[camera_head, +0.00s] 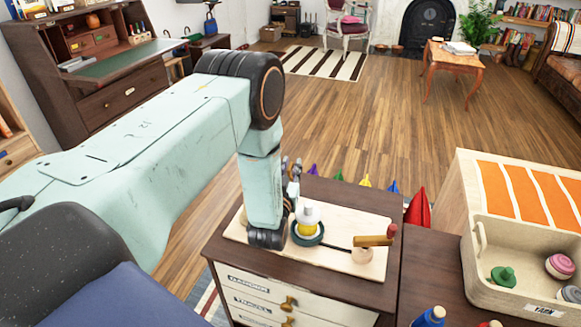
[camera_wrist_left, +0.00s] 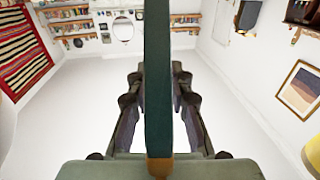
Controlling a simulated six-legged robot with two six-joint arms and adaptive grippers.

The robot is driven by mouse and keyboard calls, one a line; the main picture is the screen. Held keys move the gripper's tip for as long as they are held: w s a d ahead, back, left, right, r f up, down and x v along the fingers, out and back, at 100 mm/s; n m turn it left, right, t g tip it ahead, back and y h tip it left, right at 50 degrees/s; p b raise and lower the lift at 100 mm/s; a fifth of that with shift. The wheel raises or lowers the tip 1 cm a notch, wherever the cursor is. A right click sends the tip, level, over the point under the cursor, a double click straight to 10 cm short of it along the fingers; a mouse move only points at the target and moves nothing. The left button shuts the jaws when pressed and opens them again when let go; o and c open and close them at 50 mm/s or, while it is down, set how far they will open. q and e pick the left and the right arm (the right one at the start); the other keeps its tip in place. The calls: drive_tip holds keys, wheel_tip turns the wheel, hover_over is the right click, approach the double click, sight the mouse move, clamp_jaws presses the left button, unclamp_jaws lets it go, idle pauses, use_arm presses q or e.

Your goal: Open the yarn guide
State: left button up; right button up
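A light wooden board (camera_head: 320,258) lies on the dark-topped drawer cabinet in the head view. On it stand a white-and-yellow piece (camera_head: 307,219) in a dark ring (camera_head: 307,235) and a round wooden post (camera_head: 362,255) with a brown bar (camera_head: 372,240) across its top. Which part is the yarn guide I cannot tell for sure. My right gripper is out of view.
A beige bin (camera_head: 480,290) with several yarn-like items stands at the right, before an orange-striped box (camera_head: 530,195). A red cone (camera_head: 418,208) and smaller coloured cones stand behind the cabinet (camera_head: 265,262). Wood floor beyond is open up to a low table (camera_head: 455,60).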

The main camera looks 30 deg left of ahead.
use_arm(q)
drive_tip(key=shift+o, duration=0.7)
drive_tip(key=shift+s, duration=0.1)
drive_tip(key=shift+s, duration=0.1)
drive_tip(key=v, duration=1.2)
